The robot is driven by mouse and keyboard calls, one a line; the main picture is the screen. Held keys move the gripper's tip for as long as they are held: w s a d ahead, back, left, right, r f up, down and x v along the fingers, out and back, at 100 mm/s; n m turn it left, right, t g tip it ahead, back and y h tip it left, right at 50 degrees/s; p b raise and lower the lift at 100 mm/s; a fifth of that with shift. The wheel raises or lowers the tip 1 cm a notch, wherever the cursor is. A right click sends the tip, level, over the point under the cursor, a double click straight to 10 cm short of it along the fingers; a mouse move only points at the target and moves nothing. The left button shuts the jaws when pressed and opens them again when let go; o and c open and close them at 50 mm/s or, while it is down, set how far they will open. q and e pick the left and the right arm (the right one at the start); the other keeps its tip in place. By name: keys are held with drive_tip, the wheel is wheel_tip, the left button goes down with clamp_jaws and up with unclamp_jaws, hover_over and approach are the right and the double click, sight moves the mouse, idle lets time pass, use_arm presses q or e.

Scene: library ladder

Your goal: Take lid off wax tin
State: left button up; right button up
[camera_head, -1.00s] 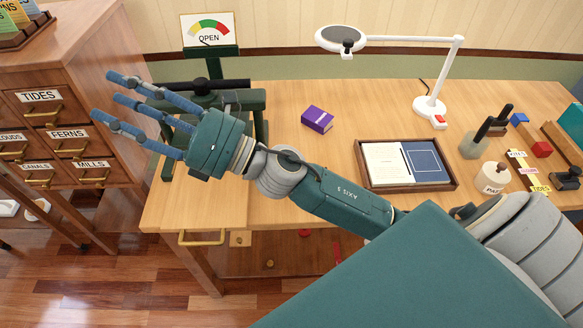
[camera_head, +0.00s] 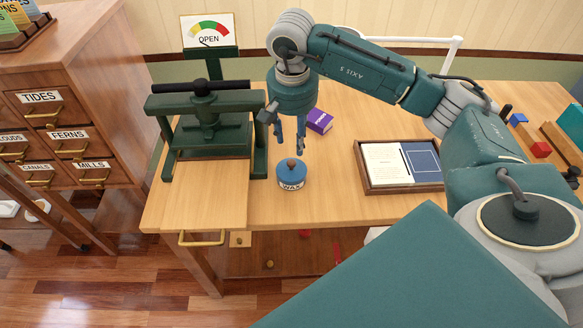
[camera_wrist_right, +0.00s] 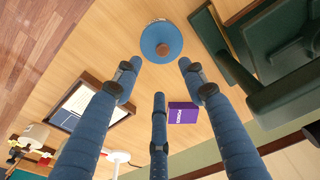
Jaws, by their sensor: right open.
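The wax tin (camera_head: 291,182) stands upright on the wooden table, with a white band marked WAX. Its blue lid (camera_head: 291,168) with a brown knob (camera_head: 291,162) is on top. My right gripper (camera_head: 290,145) points down above and just behind the tin, open and empty, apart from the lid. In the right wrist view the lid (camera_wrist_right: 158,35) and knob (camera_wrist_right: 163,48) lie beyond the spread fingertips of the right gripper (camera_wrist_right: 158,80). My left gripper is not seen.
A green press (camera_head: 205,125) stands close left of the tin. A purple box (camera_head: 319,121) lies behind it to the right, and a wooden tray (camera_head: 440,182) with papers sits further right. The table (camera_head: 330,205) is clear in front.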

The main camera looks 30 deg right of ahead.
sight(292, 162)
drive_tip(key=f, duration=0.3)
drive_tip(key=shift+w+d+f+p, duration=0.1)
drive_tip(key=shift+w+f+p, duration=0.1)
drive_tip(key=shift+f+p, duration=0.15)
drive_tip(key=shift+f, duration=0.6)
drive_tip(key=f, duration=0.1)
drive_tip(key=f+p, duration=0.2)
drive_tip(key=shift+w+f, duration=0.3)
drive_tip(key=shift+f, duration=0.45)
drive_tip(key=shift+c, duration=0.3)
clamp_jaws()
